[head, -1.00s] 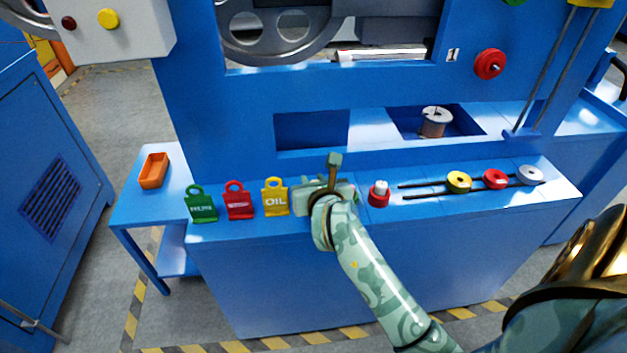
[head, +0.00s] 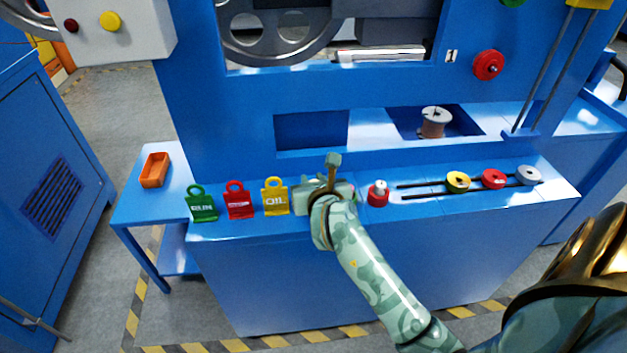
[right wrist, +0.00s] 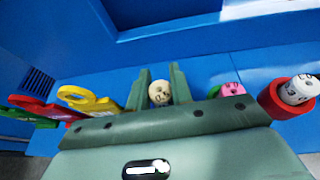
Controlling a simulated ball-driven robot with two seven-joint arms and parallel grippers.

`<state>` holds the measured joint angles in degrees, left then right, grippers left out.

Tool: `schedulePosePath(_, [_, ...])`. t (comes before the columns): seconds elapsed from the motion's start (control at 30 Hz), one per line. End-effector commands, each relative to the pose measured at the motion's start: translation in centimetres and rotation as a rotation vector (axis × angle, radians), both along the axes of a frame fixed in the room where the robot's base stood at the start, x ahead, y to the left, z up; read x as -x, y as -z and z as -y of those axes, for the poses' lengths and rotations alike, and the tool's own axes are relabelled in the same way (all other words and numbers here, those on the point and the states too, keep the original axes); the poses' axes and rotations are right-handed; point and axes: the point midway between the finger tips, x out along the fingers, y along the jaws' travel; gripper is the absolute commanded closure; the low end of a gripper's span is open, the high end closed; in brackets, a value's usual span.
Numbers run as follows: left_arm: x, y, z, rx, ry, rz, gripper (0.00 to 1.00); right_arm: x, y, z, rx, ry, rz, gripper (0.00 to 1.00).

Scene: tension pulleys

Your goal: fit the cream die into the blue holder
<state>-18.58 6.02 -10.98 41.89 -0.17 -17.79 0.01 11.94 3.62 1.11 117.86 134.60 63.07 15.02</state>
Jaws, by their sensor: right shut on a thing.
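The cream die (right wrist: 160,93) shows in the right wrist view as a rounded, pale piece with dark marks. It is between the two green fingers of my right gripper (right wrist: 161,86), which is shut on it. In the head view my right gripper (head: 326,192) is low over the front ledge, between the yellow tag and a red holder. There it hides the die. I cannot make out the blue holder in either view, and whether the die touches anything below is hidden.
Green (head: 202,205), red (head: 238,201) and yellow (head: 275,197) tags stand left of my gripper. The red holder (head: 377,198) with a white piece is close on the right. A pink piece (right wrist: 231,89) shows beside the gripper. Slotted knobs (head: 458,181) are farther right.

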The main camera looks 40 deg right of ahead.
Motion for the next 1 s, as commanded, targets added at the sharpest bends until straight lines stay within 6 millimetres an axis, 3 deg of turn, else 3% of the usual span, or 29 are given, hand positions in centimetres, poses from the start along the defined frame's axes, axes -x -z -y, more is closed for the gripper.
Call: schedulePosePath(1.0, [0.8,1.4,0.0,0.000,-0.001,-0.021,0.64,0.0,2.6,0.0,-0.001,0.000,-0.002,1.00])
